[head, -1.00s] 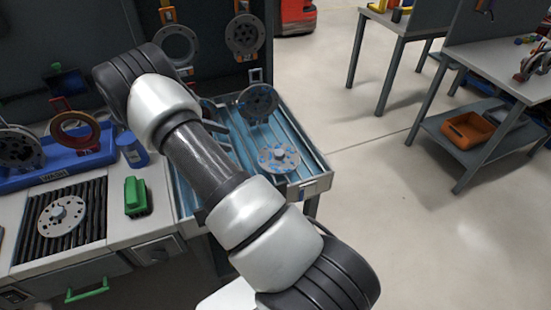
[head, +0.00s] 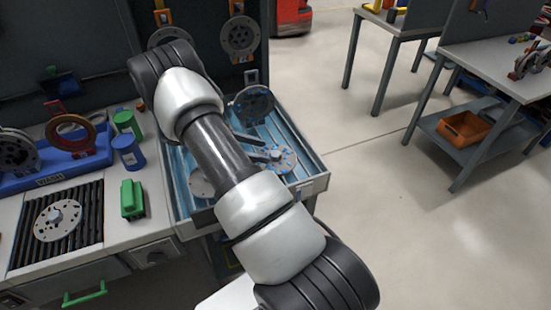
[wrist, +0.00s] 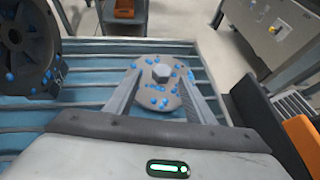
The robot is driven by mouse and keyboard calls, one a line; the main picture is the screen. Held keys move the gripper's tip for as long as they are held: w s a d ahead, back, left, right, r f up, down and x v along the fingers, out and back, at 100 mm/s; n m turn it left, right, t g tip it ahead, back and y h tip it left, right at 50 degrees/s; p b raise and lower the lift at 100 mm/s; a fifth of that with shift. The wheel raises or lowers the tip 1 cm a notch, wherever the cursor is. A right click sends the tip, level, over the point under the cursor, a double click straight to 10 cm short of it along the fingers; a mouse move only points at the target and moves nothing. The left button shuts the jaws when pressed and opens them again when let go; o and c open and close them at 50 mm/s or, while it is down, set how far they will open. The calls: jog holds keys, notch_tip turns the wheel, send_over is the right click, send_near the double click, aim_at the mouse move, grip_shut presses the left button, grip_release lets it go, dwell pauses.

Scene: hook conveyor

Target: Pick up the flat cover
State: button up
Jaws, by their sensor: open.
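A flat grey round cover with a raised hub and blue drops (head: 284,160) lies in the blue ribbed tray (head: 308,172). In the wrist view the cover (wrist: 158,102) lies between the two fingers of my gripper (wrist: 160,76). My gripper is open, one finger at each side of the cover, and I cannot tell whether either finger touches it. In the head view my gripper (head: 262,148) is at the cover's left side, partly hidden by my arm. A similar flat disc (head: 200,184) shows partly behind my arm, at the tray's left.
A dark upright flange (head: 253,104) stands at the tray's back; it fills the wrist view's left (wrist: 27,45). Another flat disc (head: 58,219) lies on a black grate at left.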

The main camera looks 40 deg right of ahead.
aim_at(276, 153)
jog(key=x, duration=0.4)
jog(key=shift+s+r, duration=0.2)
jog(key=shift+s, duration=0.05)
grip_shut()
jog(key=shift+r, duration=0.15)
